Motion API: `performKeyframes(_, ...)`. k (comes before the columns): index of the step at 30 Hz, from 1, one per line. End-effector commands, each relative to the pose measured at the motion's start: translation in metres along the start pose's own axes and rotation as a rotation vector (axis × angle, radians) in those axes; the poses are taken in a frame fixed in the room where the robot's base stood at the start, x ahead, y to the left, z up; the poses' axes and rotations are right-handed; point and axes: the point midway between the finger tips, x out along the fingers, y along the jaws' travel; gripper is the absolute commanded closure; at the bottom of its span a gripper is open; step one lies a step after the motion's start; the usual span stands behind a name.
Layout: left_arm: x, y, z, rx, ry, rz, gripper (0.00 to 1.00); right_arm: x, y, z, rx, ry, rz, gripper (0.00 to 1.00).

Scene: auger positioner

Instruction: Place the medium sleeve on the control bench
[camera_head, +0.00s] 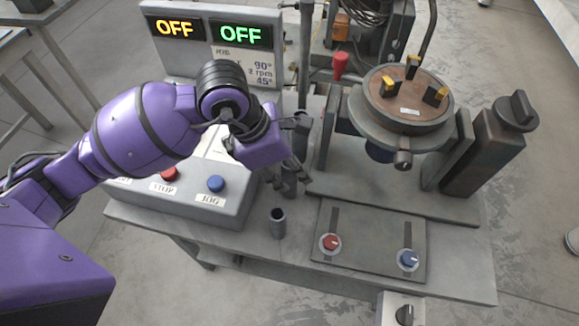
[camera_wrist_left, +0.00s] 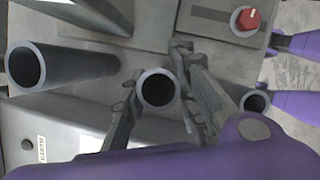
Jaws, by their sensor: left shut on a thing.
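The medium sleeve (camera_wrist_left: 157,88), a grey open-topped tube, stands upright between the fingers of my left gripper (camera_wrist_left: 158,92) in the left wrist view. The gripper is shut on it. In the head view my left gripper (camera_head: 293,172) is over the grey control bench (camera_head: 237,243), right of the button box; its wrist partly hides the sleeve. I cannot tell whether the sleeve's base touches the bench. A narrower sleeve (camera_head: 278,222) stands on the bench nearer the front; it also shows in the left wrist view (camera_wrist_left: 255,102). My right gripper is not in view.
A wider tube (camera_wrist_left: 62,66) stands on the other side of the held sleeve. The button box (camera_head: 230,202) is to the left. A round chuck table (camera_head: 408,98) stands at the back right. A knob panel (camera_head: 370,245) lies at the front right.

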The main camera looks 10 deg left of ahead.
Motion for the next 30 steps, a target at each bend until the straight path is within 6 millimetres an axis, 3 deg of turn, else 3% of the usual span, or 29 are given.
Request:
performKeyframes(11,0.004,0.0,-0.002,0.001,-0.002,0.001,1.0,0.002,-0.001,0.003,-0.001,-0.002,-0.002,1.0)
performKeyframes(12,0.004,0.0,-0.002,0.001,0.0,0.001,0.68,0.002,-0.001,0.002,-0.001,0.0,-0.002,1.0)
performKeyframes(15,0.003,0.0,-0.001,0.001,-0.001,0.001,0.55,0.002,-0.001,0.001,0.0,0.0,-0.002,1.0)
performKeyframes(25,0.002,0.0,0.0,0.001,-0.001,0.001,0.55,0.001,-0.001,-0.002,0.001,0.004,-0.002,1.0)
performKeyframes(30,-0.016,0.002,0.001,0.002,-0.002,0.004,0.55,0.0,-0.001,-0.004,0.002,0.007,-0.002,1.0)
